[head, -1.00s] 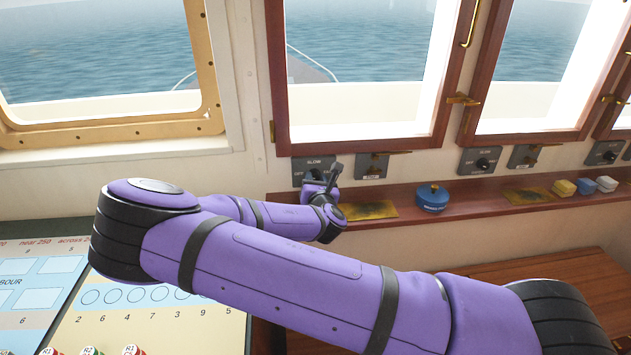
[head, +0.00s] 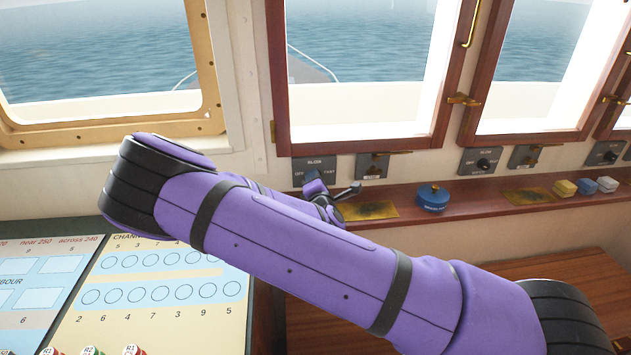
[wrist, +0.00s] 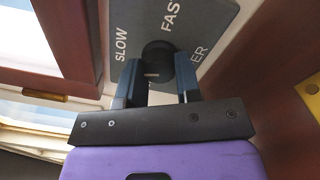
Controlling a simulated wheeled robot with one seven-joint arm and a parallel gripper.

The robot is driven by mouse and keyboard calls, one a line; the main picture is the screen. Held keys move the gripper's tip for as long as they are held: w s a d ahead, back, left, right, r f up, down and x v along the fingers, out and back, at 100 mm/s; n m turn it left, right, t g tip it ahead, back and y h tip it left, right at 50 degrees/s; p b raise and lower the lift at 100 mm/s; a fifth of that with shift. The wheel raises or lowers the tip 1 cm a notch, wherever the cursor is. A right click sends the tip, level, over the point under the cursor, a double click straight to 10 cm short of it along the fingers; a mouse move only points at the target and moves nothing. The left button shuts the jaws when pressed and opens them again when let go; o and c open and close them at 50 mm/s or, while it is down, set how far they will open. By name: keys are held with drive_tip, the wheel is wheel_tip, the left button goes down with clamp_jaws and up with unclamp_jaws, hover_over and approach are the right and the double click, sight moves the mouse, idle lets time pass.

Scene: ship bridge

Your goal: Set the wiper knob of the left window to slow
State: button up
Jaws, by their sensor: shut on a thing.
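The left window's wiper knob (wrist: 158,58) is a round black knob on a grey plate (wrist: 207,22), also seen in the head view (head: 321,163). In the wrist view my gripper (wrist: 158,85) is shut on the knob, one finger on each side. SLOW is printed left of the knob, FAST above it; OFF is hidden there but shows on the plate in the head view. A small white mark shows low on the knob; which label it points to is not clear. In the head view my own wrist hides the knob.
A wooden ledge (head: 470,196) runs below the windows, with a brass plate (head: 368,210) and a blue round container (head: 432,198). A second wiper knob (head: 484,163) is further right.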

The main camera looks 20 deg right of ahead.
drive_tip(key=shift+m, duration=1.7)
drive_tip(key=o, duration=0.9)
drive_tip(key=shift+s, duration=0.1)
drive_tip(key=s, duration=0.3)
drive_tip(key=s+a, duration=0.1)
drive_tip(key=s, duration=0.3)
drive_tip(key=s+a, duration=0.1)
drive_tip(key=s, duration=0.2)
drive_tip(key=shift+s+f, duration=0.2)
drive_tip(key=shift+s, duration=0.05)
